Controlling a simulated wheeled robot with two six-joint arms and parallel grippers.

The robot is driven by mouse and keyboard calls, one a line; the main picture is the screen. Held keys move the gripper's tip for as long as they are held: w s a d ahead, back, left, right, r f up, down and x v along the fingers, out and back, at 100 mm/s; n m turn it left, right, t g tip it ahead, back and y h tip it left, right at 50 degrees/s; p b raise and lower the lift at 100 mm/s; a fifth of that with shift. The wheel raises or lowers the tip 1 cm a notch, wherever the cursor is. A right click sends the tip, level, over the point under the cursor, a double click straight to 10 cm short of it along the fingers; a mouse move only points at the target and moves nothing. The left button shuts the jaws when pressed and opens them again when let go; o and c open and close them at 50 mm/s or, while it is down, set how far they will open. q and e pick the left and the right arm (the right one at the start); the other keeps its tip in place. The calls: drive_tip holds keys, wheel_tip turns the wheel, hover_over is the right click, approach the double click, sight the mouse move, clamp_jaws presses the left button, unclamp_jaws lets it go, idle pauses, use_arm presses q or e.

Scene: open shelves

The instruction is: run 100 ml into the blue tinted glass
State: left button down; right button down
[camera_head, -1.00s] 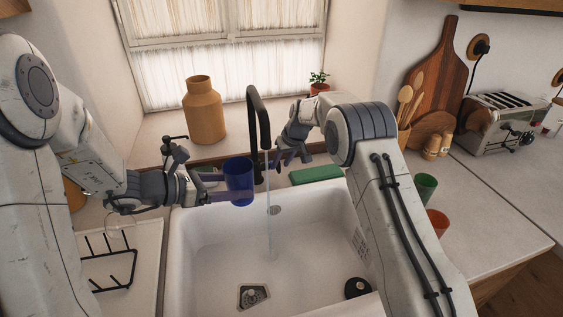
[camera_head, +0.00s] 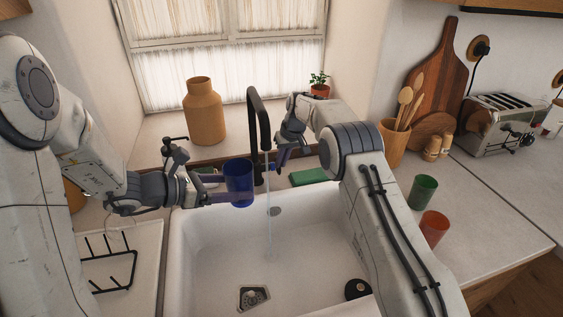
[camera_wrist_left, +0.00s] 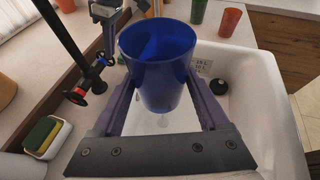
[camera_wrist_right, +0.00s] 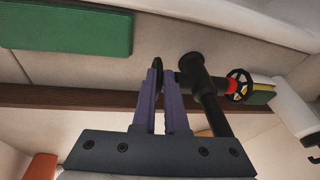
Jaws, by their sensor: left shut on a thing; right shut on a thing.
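The blue tinted glass (camera_head: 239,181) is upright above the back of the sink, just left of the falling water. My left gripper (camera_wrist_left: 160,98) is shut around it, with a finger on each side. A thin water stream (camera_head: 269,220) runs from the black tap (camera_head: 254,105) down into the sink, beside the glass and not into it. My right gripper (camera_head: 279,160) is at the right of the tap. In the right wrist view its fingers (camera_wrist_right: 161,85) are shut on a small black tap lever (camera_wrist_right: 157,64), mostly hidden between them.
The white sink (camera_head: 205,250) lies below, with a drain (camera_head: 254,296) and a black plug (camera_head: 357,289). A green glass (camera_head: 423,191) and a red glass (camera_head: 433,227) stand on the right counter. A green block (camera_head: 310,176) lies behind the sink. A dish rack (camera_head: 112,270) is at the left.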

drive_tip(key=c, duration=1)
unclamp_jaws()
drive_tip(key=shift+o, duration=0.2)
drive_tip(key=shift+r, duration=0.15)
drive_tip(key=v, duration=1.1)
drive_tip(key=shift+d+r, duration=0.15)
drive_tip(key=shift+r, duration=0.2)
